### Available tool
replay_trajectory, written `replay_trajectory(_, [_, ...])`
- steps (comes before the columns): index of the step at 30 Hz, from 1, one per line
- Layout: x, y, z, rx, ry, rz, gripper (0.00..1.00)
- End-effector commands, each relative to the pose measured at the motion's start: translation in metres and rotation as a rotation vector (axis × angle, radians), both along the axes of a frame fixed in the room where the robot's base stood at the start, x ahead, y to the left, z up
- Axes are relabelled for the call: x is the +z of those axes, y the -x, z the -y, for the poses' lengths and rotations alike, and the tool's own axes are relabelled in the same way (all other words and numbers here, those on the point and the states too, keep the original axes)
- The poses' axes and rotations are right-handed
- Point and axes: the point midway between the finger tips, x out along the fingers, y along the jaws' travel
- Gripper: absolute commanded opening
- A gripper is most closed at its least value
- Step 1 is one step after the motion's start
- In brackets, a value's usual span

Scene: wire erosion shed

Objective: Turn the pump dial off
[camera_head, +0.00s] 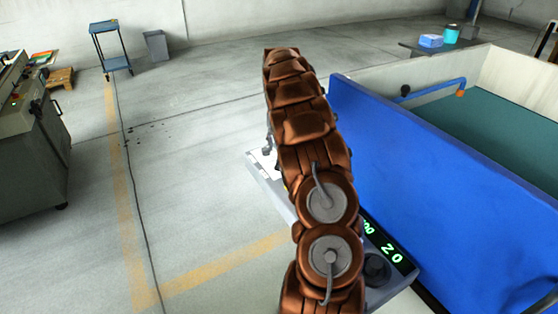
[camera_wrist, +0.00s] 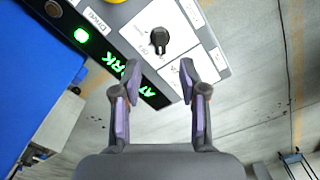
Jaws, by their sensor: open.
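In the wrist view, a black dial (camera_wrist: 158,38) stands on a white label plate on the grey control panel (camera_wrist: 130,12). Its lettering is too small to read surely, so I cannot confirm that it is the pump dial. My gripper (camera_wrist: 159,76) is open and empty, with its two fingers spread below the dial in the picture. The dial lies beyond the fingertips, roughly centred between them and apart from them. In the head view, my arm hides most of the panel (camera_head: 258,172), and I cannot make out the dial or gripper clearly.
A blue-walled tank (camera_head: 430,190) stands close on the right. Open floor (camera_head: 200,170) lies left, with a machine (camera_head: 30,140) beyond.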

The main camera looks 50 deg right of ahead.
Motion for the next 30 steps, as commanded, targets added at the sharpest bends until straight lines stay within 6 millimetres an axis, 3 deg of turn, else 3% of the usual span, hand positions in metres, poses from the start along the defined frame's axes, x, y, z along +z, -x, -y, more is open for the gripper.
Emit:
replay_trajectory(8, [-0.017,0.001,0.001,-0.001,-0.003,-0.004,0.43])
replay_trajectory(21, [-0.073,0.0,0.0,0.0,-0.004,-0.002,0.43])
replay_trajectory(30, [-0.078,0.0,0.0,0.0,-0.001,0.0,0.43])
